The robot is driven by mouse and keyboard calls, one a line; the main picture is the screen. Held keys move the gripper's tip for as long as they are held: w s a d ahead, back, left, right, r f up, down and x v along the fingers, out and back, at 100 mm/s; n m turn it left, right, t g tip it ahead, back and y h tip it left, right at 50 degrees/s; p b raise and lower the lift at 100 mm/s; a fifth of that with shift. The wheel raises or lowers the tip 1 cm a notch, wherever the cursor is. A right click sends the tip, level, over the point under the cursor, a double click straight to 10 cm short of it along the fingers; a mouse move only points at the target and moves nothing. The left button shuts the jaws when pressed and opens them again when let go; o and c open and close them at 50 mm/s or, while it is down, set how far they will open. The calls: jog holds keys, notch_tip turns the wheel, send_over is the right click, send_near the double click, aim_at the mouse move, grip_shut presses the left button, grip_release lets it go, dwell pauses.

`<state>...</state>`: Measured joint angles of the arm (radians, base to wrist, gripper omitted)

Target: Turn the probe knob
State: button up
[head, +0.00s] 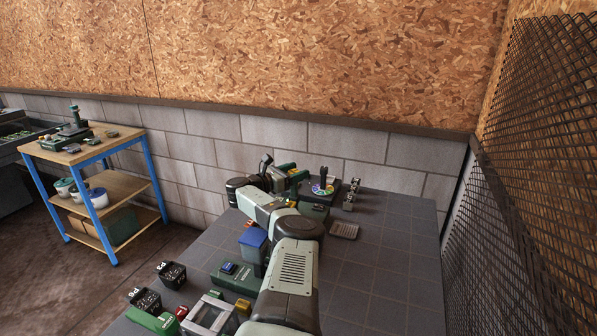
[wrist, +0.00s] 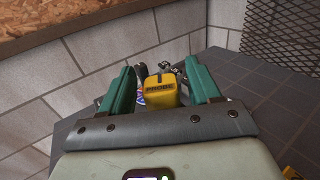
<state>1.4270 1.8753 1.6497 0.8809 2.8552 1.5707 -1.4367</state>
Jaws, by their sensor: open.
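A yellow block lettered PROBE (wrist: 160,90), which I take to be the probe knob, shows in the wrist view between the two green fingers of my gripper (wrist: 158,68). The fingers are apart, with a gap visible on each side of the block. I cannot tell how far below or ahead of the fingertips it lies. In the head view my gripper (head: 290,173) is over the far end of the grey table, near the block wall. I cannot pick out the yellow block clearly there; my arm covers part of that area.
A device with a coloured dial and black stick (head: 322,188) stands right of my gripper. Small metal parts (head: 349,201) and a tan pad (head: 344,230) lie nearby. Green and blue boxes and black bins (head: 172,274) sit nearer. The table's right side (head: 395,250) is clear, beside a mesh fence (head: 545,150).

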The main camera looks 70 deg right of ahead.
jog(key=v, duration=0.9)
jog(key=shift+a, duration=0.2)
